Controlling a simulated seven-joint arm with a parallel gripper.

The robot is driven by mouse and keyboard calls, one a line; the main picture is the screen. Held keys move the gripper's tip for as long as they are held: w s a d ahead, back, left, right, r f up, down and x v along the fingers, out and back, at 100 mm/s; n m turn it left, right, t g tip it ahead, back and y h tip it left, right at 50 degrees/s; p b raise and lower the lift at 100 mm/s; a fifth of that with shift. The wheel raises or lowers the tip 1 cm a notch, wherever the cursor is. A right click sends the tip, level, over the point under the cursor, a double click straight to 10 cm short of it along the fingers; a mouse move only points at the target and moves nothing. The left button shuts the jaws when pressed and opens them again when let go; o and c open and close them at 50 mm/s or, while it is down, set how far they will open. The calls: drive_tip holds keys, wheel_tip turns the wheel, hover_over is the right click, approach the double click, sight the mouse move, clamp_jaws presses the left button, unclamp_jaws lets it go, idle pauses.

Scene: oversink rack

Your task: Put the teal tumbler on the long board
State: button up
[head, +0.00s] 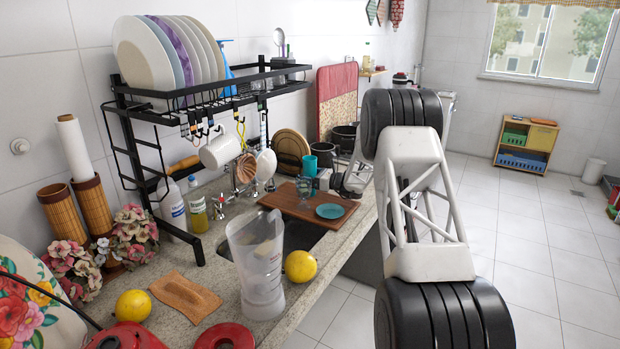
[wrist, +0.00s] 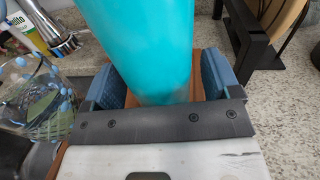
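The teal tumbler (head: 324,155) stands upright near the far end of the brown long board (head: 290,207), which lies across the sink. In the wrist view the tumbler (wrist: 140,45) fills the space between the blue finger pads of my gripper (wrist: 160,80). A narrow brown strip shows between the tumbler and the right pad, so the fingers look open around it. The tumbler's lower end is close to the gripper's dark front bar. Brown board surface shows below it. The head view shows my gripper only partly, so exact contact is unclear there.
A dotted glass (head: 304,186) stands on the board, left of my gripper in the wrist view. A teal saucer (head: 330,211) lies on the board's near right. A clear pitcher (head: 259,270) and a lemon (head: 300,266) stand nearer. A black dish rack (head: 150,150) rises at left.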

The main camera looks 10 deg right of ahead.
drive_tip(key=shift+d+r, duration=0.1)
drive_tip(key=shift+r, duration=0.05)
drive_tip(key=shift+s+d, duration=0.45)
drive_tip(key=shift+d, duration=0.15)
drive_tip(key=v, duration=1)
drive_tip(key=shift+s+d, duration=0.1)
drive_tip(key=shift+s, duration=0.05)
idle(0.3)
